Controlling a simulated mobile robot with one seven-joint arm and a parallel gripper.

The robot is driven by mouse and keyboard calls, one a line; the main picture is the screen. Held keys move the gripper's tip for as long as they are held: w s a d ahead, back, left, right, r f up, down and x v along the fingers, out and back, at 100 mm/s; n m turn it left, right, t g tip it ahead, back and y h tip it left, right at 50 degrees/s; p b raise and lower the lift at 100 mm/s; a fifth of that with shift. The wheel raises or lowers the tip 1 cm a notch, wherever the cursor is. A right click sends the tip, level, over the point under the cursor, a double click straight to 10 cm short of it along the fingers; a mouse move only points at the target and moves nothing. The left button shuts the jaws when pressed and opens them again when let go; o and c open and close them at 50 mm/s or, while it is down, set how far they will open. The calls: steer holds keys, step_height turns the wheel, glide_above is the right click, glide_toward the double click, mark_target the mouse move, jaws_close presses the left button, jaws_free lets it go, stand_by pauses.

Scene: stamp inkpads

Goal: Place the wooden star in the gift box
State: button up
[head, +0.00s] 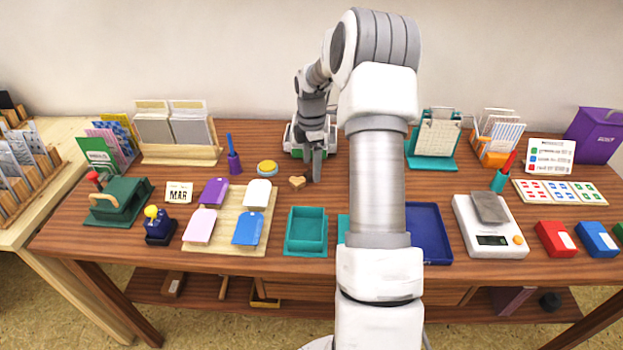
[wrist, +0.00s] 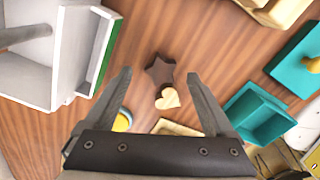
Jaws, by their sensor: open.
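The wooden star (wrist: 159,72) is dark brown and lies flat on the table in the wrist view. A pale wooden heart (wrist: 167,98) touches or slightly overlaps its lower edge there. My gripper (wrist: 158,76) is open and empty, its fingertips on either side of the star in the picture; I cannot tell its height above the table. In the head view my gripper (head: 317,178) points down just right of the heart (head: 297,182), and the star is hidden. The teal open box (head: 305,232), seemingly the gift box, stands nearer the front; it also shows in the wrist view (wrist: 258,117).
A white and green device (wrist: 75,55) stands close beside my gripper. A yellow round pad (head: 267,167) is left of the heart. A teal piece (head: 343,230) beside the box is mostly hidden by my arm. A wooden board with tags (head: 225,246) lies left of the box.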

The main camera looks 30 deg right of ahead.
step_height(320, 180, down, 2)
steer(key=shift+r, duration=0.1)
jaws_close()
stand_by(0.4)
steer(key=shift+r, duration=0.1)
